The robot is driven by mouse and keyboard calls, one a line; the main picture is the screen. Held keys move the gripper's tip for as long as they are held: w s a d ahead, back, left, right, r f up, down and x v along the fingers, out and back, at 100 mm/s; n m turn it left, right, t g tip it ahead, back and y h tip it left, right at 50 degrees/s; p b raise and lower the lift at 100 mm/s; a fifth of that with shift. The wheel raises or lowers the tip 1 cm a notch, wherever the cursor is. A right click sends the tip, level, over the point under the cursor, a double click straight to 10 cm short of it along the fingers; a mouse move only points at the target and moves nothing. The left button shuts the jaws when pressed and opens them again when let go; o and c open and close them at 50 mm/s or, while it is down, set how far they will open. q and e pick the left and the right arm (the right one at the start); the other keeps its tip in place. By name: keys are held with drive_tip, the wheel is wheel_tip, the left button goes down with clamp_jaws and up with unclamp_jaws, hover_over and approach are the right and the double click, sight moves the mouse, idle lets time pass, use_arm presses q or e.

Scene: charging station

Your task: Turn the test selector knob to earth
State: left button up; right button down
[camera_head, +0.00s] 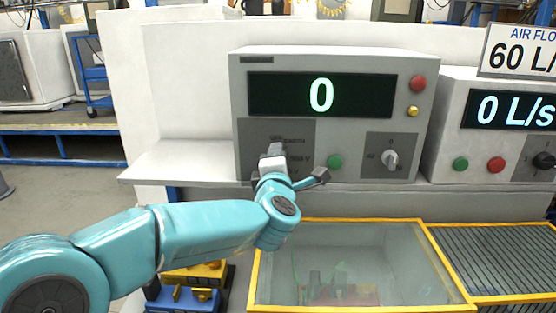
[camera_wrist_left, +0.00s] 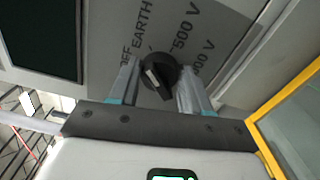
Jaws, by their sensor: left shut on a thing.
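The test selector knob (camera_wrist_left: 158,72) is a round black knob with a pale bar on its face, on a grey panel (camera_wrist_left: 190,15) printed OFF, EARTH and voltage marks. In the wrist view its pale bar slants, one end towards the gripper; I cannot tell surely which label it marks. My left gripper (camera_head: 272,152) is at this panel, on the lower left of the grey tester (camera_head: 330,58). Its two fingers stand on either side of the knob, shut on it. In the head view the gripper hides the knob. The tester's display (camera_head: 321,95) reads 0. My right gripper is not in view.
The tester also has a red button (camera_head: 418,83), a yellow one (camera_head: 413,112), a green one (camera_head: 335,161) and another knob (camera_head: 390,158). A second unit (camera_head: 480,125) stands at the right. A yellow-framed glass box (camera_head: 350,245) lies below, close to my left forearm.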

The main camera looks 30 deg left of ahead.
use_arm(q)
drive_tip(key=shift+f+m, duration=0.1)
drive_tip(key=shift+m, duration=0.5)
drive_tip(key=o, duration=1.1)
drive_tip(key=shift+c, duration=0.2)
drive_tip(key=shift+s, duration=0.1)
drive_tip(key=b+v, duration=0.1)
drive_tip(key=v, duration=1.5)
drive_tip(key=shift+b, duration=0.4)
drive_tip(key=shift+s, duration=0.15)
